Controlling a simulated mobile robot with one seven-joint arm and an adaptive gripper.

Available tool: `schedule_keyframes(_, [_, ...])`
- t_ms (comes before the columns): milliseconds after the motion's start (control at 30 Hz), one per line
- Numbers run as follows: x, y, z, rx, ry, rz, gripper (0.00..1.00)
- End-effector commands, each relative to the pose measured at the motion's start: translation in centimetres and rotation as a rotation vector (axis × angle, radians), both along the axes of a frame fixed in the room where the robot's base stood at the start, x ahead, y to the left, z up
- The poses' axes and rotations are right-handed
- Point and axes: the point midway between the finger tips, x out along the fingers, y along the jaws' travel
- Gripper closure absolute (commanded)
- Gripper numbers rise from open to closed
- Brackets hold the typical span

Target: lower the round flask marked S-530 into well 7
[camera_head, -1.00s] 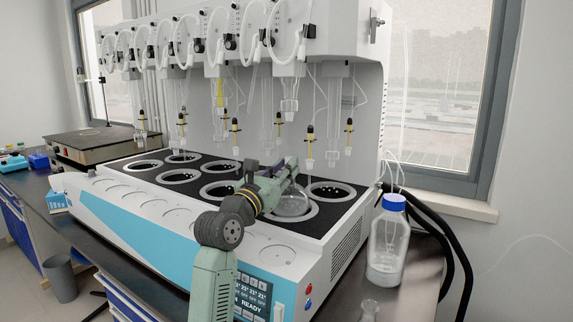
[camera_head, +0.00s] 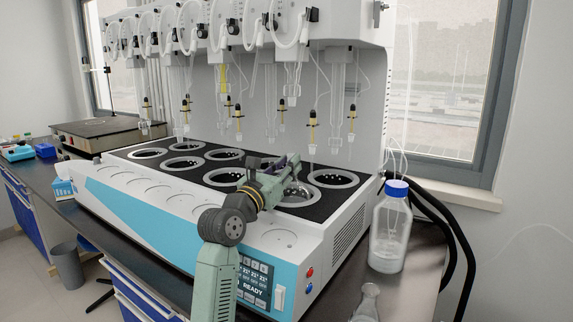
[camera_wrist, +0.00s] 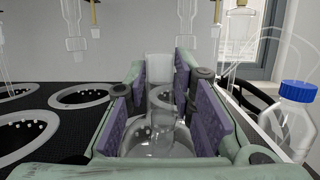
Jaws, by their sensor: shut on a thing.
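My gripper (camera_head: 288,170) is over the front-row well nearest the right end of the heating block. It is shut on the neck of a clear glass round flask (camera_wrist: 160,142), which shows between the purple finger pads in the wrist view. The neck is upright, with a frosted top. The round body is below the fingers, at the well (camera_head: 300,203), and is hardly visible in the head view. Whether it touches the well bottom cannot be told. No S-530 marking or well number is readable.
Several empty ringed wells (camera_head: 222,154) lie around, one close at right (camera_head: 334,178). Glass tubes with yellow clips (camera_head: 312,128) hang above the block. A blue-capped bottle (camera_head: 390,235) and a small glass vessel (camera_head: 367,303) stand at right.

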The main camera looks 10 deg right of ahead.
Motion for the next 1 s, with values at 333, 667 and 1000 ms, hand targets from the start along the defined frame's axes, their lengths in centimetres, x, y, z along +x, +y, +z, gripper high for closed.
schedule_keyframes(333, [-0.15, 0.05, -0.29, -0.002, -0.002, 0.0, 1.0])
schedule_keyframes(667, [-0.14, 0.08, -0.47, -0.002, -0.002, 0.0, 1.0])
schedule_keyframes(1000, [-0.14, 0.06, -0.67, -0.001, -0.001, 0.0, 0.63])
